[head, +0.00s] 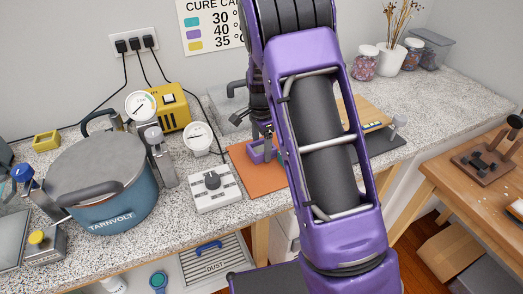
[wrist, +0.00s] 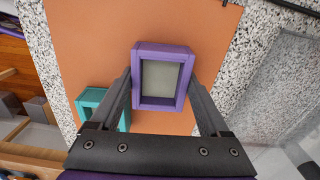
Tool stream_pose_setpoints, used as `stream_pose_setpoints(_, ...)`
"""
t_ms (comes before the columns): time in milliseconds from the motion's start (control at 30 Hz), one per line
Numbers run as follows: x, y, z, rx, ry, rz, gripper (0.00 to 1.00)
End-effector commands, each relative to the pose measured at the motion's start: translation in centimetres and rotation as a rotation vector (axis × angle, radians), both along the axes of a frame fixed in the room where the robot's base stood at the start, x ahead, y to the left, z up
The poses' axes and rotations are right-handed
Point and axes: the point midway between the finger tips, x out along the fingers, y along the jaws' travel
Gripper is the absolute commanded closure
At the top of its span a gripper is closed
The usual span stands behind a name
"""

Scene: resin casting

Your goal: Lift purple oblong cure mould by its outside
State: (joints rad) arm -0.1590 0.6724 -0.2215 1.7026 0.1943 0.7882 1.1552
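The purple oblong mould (wrist: 137,90) is a purple frame with a pale grey inside. In the wrist view it lies between the two fingers of my gripper (wrist: 162,74), one along each long outer side. The fingers are wide apart and very close to its walls; I cannot tell whether they touch them. In the head view my gripper (head: 262,138) points down at the mould (head: 258,156), which appears to be on the orange mat (head: 262,190). My arm hides part of the mat there.
A teal mould (wrist: 92,97) lies on the mat left of my gripper in the wrist view. In the head view, a white block with a black knob (head: 222,196) and a round gauge (head: 199,137) stand left of the mat. A blue pot (head: 105,185) is farther left.

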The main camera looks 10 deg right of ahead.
Motion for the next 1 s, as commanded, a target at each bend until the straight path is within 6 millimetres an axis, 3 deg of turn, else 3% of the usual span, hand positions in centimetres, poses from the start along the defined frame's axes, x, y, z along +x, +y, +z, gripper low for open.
stream_pose_setpoints(33, 0.0, 0.0, 0.0, 0.0, 0.0, 0.0, 0.32)
stream_pose_setpoints(300, 0.0, 0.0, 0.0, 0.0, -0.001, 0.0, 0.81)
stream_pose_setpoints(633, 0.1, 0.0, 0.9, 0.0, -0.002, 0.0, 0.82)
stream_pose_setpoints(1000, 0.1, 0.0, 8.0, 0.0, -0.004, 0.0, 0.82)
